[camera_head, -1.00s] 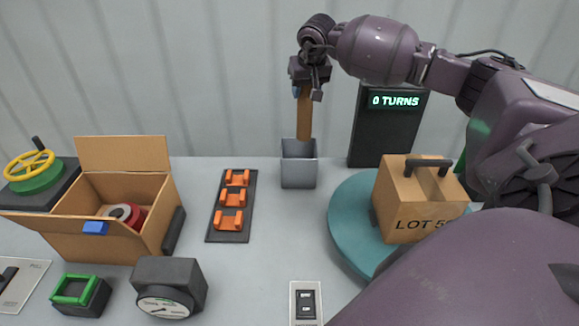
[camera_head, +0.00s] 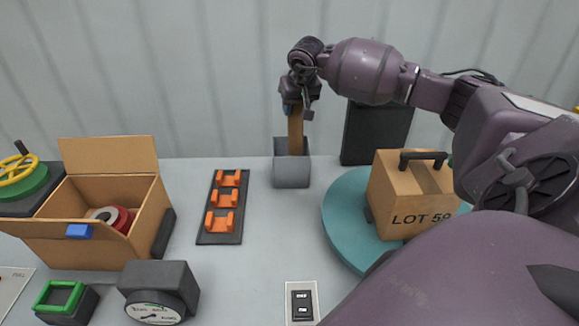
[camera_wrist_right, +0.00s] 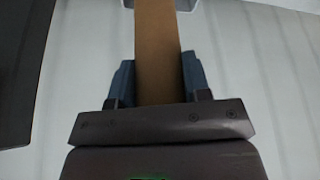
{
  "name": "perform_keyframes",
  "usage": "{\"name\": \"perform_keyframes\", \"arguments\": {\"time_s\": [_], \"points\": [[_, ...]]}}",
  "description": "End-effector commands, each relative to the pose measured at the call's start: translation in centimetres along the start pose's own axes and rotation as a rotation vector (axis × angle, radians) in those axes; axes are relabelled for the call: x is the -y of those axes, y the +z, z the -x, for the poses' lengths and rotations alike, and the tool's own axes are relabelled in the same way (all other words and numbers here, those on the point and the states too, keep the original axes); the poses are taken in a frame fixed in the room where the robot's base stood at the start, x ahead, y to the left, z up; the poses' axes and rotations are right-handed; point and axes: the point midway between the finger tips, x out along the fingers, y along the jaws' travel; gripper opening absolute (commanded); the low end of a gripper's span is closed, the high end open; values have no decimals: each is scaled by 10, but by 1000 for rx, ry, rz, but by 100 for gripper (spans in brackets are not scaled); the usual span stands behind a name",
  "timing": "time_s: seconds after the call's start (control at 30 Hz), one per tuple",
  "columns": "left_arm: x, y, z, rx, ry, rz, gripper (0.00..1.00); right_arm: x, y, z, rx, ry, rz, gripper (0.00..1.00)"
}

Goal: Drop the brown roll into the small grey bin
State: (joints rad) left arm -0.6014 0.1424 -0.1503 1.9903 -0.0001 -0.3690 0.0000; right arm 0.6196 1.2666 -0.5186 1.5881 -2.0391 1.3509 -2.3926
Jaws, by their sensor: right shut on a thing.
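The brown roll (camera_head: 296,132) is long and upright, and my right gripper (camera_head: 298,104) is shut on its upper part. Its lower end reaches into the mouth of the small grey bin (camera_head: 291,174) at the back of the table. Whether it touches the bin's walls or floor I cannot tell. In the right wrist view the brown roll (camera_wrist_right: 157,55) runs between the two dark fingers (camera_wrist_right: 160,82). A sliver of the bin shows behind its far end. My left gripper is not in view.
A teal turntable (camera_head: 345,230) carries a cardboard box (camera_head: 410,200) marked LOT, with a dark display (camera_head: 376,132) behind. Left of the bin are a rack (camera_head: 220,238) with orange clips and an open carton (camera_head: 95,250). A switch (camera_head: 302,303) is in front.

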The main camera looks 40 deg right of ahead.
Motion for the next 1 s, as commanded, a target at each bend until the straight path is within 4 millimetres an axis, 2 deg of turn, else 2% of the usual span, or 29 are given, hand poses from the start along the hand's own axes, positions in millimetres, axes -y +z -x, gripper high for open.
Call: {"name": "perform_keyframes", "arguments": {"time_s": [0.17,0.2,0.4,0.77,1.0], "points": [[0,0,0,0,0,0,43,0,0,1,-1,0,0,9],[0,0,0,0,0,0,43,0,0,1,-1,0,0,45],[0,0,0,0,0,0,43,0,0,1,-1,0,0,74],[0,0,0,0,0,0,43,0,-1,6,-1,0,0,74],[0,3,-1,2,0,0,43,-1,-1,42,-5,1,1,74]]}}
